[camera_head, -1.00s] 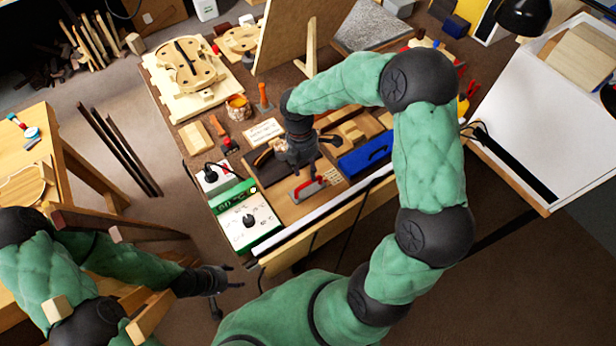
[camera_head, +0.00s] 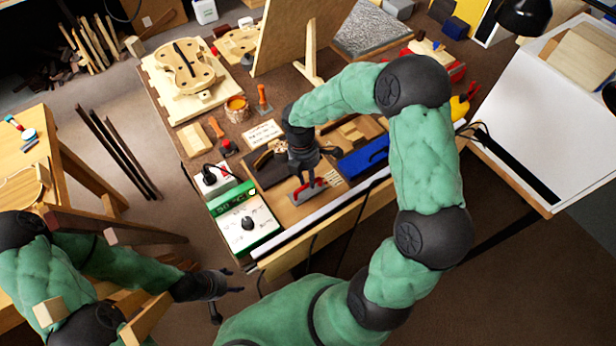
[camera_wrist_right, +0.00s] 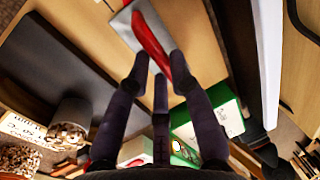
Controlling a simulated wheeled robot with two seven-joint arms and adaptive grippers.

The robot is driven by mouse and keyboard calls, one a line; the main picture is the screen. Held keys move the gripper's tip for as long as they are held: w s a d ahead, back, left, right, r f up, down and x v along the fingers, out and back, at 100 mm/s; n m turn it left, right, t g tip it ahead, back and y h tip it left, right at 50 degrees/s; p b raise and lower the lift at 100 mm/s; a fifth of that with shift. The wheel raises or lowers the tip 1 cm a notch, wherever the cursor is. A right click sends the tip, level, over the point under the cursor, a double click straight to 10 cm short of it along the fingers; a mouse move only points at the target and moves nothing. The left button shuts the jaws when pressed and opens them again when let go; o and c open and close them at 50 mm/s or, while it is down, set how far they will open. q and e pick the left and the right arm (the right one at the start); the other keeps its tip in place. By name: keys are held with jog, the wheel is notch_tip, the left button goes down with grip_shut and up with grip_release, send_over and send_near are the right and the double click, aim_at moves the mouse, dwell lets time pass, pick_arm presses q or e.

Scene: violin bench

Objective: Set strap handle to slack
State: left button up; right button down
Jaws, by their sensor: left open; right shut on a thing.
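The strap handle (camera_head: 309,190) is a red bar on a grey metal plate, set on the wooden board near the bench's front edge. It also shows in the right wrist view (camera_wrist_right: 151,40), at the top, running slantwise. My right gripper (camera_head: 308,174) reaches down from above with its fingers at the handle. In the right wrist view its dark fingertips (camera_wrist_right: 160,63) are around the near end of the red bar, shut on it. Parts of the plate are hidden by the fingers. My left gripper (camera_head: 228,283) is open and empty, low at the left, away from the bench.
A white and green control box (camera_head: 247,226) with a black knob stands left of the handle. A blue case (camera_head: 363,157) lies to its right. A violin body (camera_head: 186,67) lies on a board at the back left. A white rail (camera_head: 320,218) runs along the front edge.

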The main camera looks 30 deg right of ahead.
jog(key=shift+w+r+p, duration=0.1)
jog(key=shift+w+p, duration=0.25)
jog(key=shift+w, duration=0.15)
jog(key=w+p, duration=0.1)
jog(key=w, duration=0.2)
jog(key=shift+w+a, duration=0.1)
jog(key=shift+a, duration=0.05)
jog(key=shift+w+p, duration=0.3)
jog(key=shift+w, duration=0.3)
jog(key=c, duration=1.1)
grip_release()
jog(key=shift+w, duration=0.1)
jog(key=shift+a, duration=0.1)
notch_tip(320, 180, up, 12)
jog(key=w, duration=0.2)
